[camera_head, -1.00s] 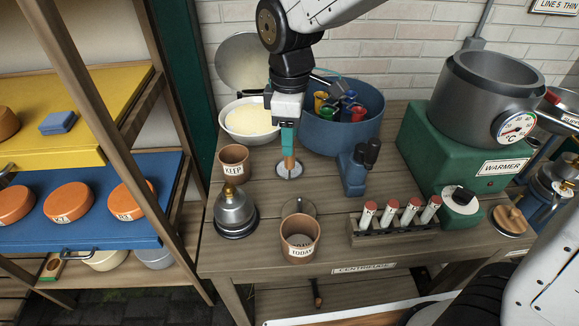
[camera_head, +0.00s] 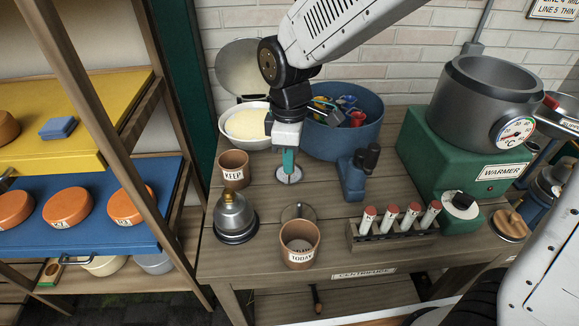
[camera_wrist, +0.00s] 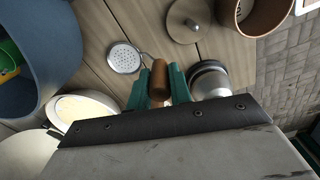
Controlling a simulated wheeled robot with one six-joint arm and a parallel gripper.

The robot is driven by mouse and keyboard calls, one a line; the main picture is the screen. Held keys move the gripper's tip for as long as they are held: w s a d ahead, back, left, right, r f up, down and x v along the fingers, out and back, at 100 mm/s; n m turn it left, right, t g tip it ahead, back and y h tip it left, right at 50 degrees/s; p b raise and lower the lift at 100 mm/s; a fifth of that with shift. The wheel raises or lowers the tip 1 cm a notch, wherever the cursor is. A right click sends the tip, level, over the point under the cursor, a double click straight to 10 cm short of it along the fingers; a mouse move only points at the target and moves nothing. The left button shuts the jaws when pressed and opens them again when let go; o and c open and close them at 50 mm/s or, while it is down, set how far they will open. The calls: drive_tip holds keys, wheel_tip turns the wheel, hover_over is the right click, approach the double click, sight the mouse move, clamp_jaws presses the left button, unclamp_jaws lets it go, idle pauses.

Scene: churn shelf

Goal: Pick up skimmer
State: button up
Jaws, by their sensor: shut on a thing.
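The skimmer has a round perforated metal disc (camera_wrist: 125,57) and a brown wooden handle (camera_wrist: 158,78). In the wrist view a thin bent rod runs between them. In the head view the skimmer disc (camera_head: 289,175) shows just under my gripper (camera_head: 288,160), near the middle of the wooden table. My gripper, with teal fingers in the wrist view (camera_wrist: 159,85), is shut on the wooden handle. In the head view the fingers hide most of the handle. I cannot tell whether the disc touches the tabletop.
A KEEP cup (camera_head: 233,168) stands close left, a bowl (camera_head: 231,139) and blue tub (camera_head: 345,142) behind. A metal bell-shaped vessel (camera_head: 234,215), TODAY cup (camera_head: 299,256) and tube rack (camera_head: 392,237) stand in front. A blue microscope-like device (camera_head: 354,180) is close right.

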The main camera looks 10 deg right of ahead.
wheel_tip(320, 180, up, 10)
drive_tip(key=shift+f, duration=0.2)
drive_tip(key=shift+r, duration=0.25)
drive_tip(key=shift+d, duration=0.1)
idle(0.3)
